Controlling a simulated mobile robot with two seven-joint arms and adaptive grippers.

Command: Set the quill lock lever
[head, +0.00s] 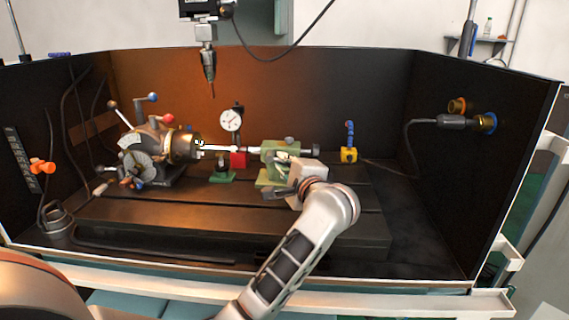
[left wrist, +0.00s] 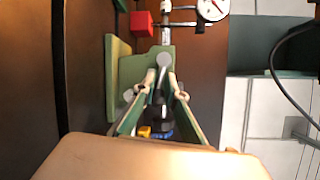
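The green tailstock (head: 270,165) stands on the right part of the slotted table, with a grey round knob (head: 289,140) on top and a black knob (head: 315,150) at its right end. In the left wrist view the tailstock (left wrist: 120,60) lies ahead, and a grey round-ended lever (left wrist: 163,61) shows between the fingertips. Which of these parts is the quill lock lever is not certain. My left gripper (head: 284,178) is at the tailstock's front side. Its fingers (left wrist: 162,85) are apart, on either side of the lever; contact cannot be told. My right gripper is not in view.
The indexing chuck (head: 185,145) stands at the left with ball-ended levers. A dial indicator (head: 231,121) and a red block (head: 239,159) stand between it and the tailstock. A spindle (head: 208,65) hangs above. A yellow block with a blue hose (head: 349,154) is to the right. Dark walls enclose the table.

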